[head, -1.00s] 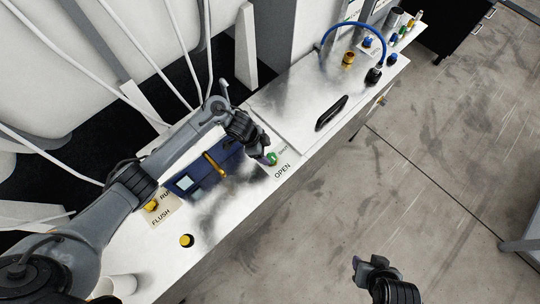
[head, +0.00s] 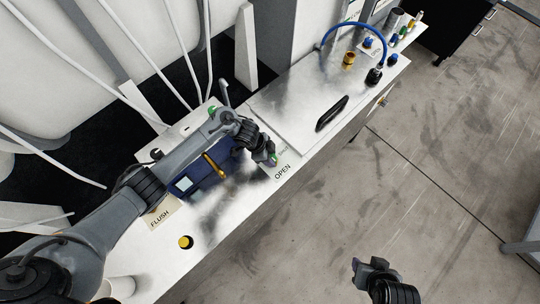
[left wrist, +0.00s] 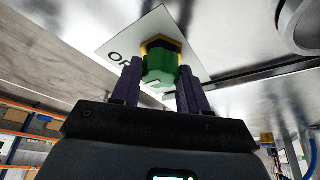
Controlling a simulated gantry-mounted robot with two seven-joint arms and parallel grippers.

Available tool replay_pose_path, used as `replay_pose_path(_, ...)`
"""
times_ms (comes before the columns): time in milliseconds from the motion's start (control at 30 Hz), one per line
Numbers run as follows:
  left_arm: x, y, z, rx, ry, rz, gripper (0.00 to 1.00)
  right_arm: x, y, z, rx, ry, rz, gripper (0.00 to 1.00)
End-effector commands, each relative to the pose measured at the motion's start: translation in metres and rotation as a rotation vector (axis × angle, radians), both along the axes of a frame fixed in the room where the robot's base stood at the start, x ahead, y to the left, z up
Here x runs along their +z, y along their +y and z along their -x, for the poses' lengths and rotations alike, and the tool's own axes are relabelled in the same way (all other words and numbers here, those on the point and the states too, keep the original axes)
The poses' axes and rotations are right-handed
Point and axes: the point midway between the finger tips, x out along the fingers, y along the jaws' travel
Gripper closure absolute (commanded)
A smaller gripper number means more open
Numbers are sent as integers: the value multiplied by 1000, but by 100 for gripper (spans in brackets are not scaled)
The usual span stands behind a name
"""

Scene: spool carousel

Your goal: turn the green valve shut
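The green valve (left wrist: 160,68) is a green knob on a yellow base, set in a white label plate. In the left wrist view it sits between the two purple fingers of my left gripper (left wrist: 160,84), which press close on both sides. In the head view only a little of the green valve (head: 274,157) shows at the fingertips of my left gripper (head: 271,160), beside the word OPEN. The rest of the label is partly hidden by the gripper. My right gripper (head: 371,268) hangs over the floor, away from the bench, its finger gap unclear.
A blue device with a yellow handle (head: 214,165) lies under my left forearm. A yellow button (head: 186,242) and a FLUSH label (head: 160,218) are nearer. A black handle (head: 331,113) and blue hose (head: 343,27) lie farther along the bench.

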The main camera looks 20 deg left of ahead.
Motion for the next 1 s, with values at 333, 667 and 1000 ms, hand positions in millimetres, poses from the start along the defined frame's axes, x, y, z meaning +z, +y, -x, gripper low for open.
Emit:
replay_pose_path(333, 1, 0, 0, 13, 0, 0, 87, 3, -2, 0, 5, 1, 8, 57)
replay_pose_path(667, 5, -1, 3, 167, 3, 0, 87, 29, -2, 0, 5, 1, 7, 57)
replay_pose_path(1000, 5, -3, 4, 472, 4, 2, 87, 68, 0, 0, 1, 1, 1, 57)
